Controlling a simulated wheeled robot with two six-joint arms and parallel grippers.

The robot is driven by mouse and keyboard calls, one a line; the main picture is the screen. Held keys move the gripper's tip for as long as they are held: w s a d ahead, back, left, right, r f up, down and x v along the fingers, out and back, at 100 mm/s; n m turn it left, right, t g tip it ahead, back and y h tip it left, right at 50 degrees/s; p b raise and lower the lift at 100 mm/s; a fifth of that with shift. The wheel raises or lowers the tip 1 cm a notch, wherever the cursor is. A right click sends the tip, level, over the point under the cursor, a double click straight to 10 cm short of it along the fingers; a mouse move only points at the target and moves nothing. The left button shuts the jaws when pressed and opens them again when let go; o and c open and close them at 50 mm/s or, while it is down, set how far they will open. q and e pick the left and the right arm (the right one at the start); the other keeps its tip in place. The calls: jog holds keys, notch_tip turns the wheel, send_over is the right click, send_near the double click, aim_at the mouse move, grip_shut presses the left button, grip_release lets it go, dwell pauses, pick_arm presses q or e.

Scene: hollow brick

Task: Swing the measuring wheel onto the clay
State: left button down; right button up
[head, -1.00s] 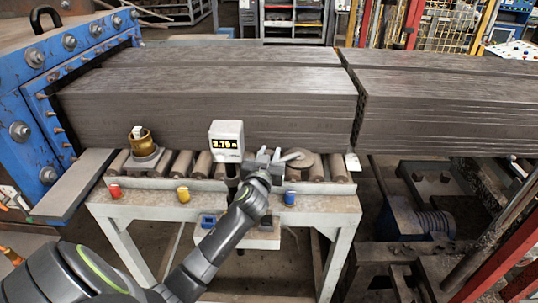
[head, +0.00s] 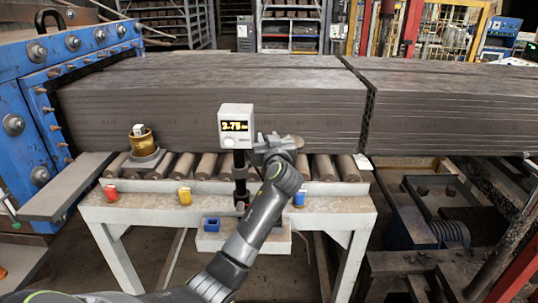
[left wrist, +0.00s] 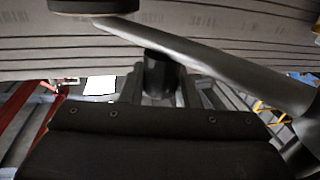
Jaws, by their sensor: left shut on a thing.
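The clay (head: 215,105) is a long grey-brown ridged column across the head view; its face also fills the top of the left wrist view (left wrist: 40,52). The measuring wheel (head: 292,141), a grey-brown disc, shows partly behind my left gripper (head: 273,147), in front of the clay's side. In the left wrist view the wheel (left wrist: 95,6) is cut by the top edge, with its grey arm (left wrist: 215,62) running right. My left gripper (left wrist: 160,85) is shut on a dark round handle (left wrist: 160,70). Whether the wheel touches the clay I cannot tell. My right gripper is out of view.
A display box (head: 236,128) reading about 3.7 stands on a black post just left of my gripper. The roller table (head: 335,205) carries red, yellow and blue buttons and a brass piece (head: 142,140). A blue machine (head: 30,125) stands at left; a second clay column (head: 450,110) lies right.

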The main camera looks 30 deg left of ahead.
pick_arm(q)
jog(key=shift+s+a+n+g+y+b, duration=0.15)
jog(key=shift+a+n+g+y+b, duration=2.4)
jog(key=shift+b, duration=1.2)
jog(key=shift+d+m+g+h, duration=0.2)
jog(key=shift+m+g+h, duration=0.05)
jog(key=shift+g, duration=0.1)
jog(key=c, duration=1.1)
grip_release()
jog(key=shift+a, duration=0.1)
jog(key=b+v, duration=0.5)
jog(key=v, duration=1.2)
jog(key=shift+s, duration=0.15)
